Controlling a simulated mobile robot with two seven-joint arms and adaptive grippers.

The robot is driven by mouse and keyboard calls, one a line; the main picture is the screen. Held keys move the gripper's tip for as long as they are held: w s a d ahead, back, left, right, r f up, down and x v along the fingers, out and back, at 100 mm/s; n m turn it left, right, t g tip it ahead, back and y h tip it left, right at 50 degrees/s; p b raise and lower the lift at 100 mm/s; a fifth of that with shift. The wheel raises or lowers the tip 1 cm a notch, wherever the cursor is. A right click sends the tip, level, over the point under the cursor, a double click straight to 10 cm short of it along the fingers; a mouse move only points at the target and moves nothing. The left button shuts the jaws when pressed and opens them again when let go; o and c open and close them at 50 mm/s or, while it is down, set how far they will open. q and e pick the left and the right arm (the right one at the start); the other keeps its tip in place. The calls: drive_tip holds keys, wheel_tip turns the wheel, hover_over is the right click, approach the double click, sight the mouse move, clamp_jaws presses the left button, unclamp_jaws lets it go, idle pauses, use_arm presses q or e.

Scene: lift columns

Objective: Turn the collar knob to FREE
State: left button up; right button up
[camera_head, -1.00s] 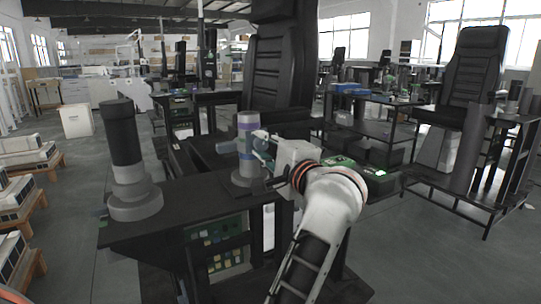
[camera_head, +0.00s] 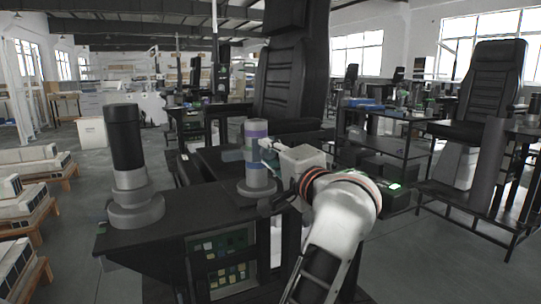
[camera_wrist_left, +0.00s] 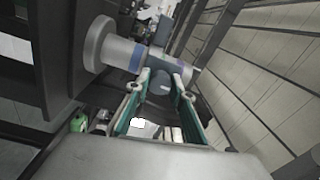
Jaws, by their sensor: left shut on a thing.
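The lift column with the collar is a slim grey post with a purple band (camera_head: 257,130) and a blue-grey lower part, upright on the dark bench in the head view. My left gripper (camera_head: 270,150) reaches it from the right at collar height. In the left wrist view the grey post (camera_wrist_left: 106,50) with its blue band lies across the picture. There the blue-grey collar knob (camera_wrist_left: 160,82) sits between the fingertips of my left gripper (camera_wrist_left: 158,86), which is shut on it. No FREE mark is readable. My right gripper is not in view.
A thicker column with a black top (camera_head: 125,135) stands at the left of the dark bench (camera_head: 190,212). A black seat (camera_head: 290,75) rises behind the post. Pale slabs on wooden pallets (camera_head: 35,165) lie at far left. Grey floor is open beyond the bench.

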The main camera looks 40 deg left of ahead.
use_arm(q)
drive_tip(key=o, duration=1.1)
drive_tip(key=shift+o, duration=0.2)
drive_tip(key=v, duration=0.7)
drive_tip(key=shift+s+d, duration=0.2)
drive_tip(key=shift+d, duration=0.05)
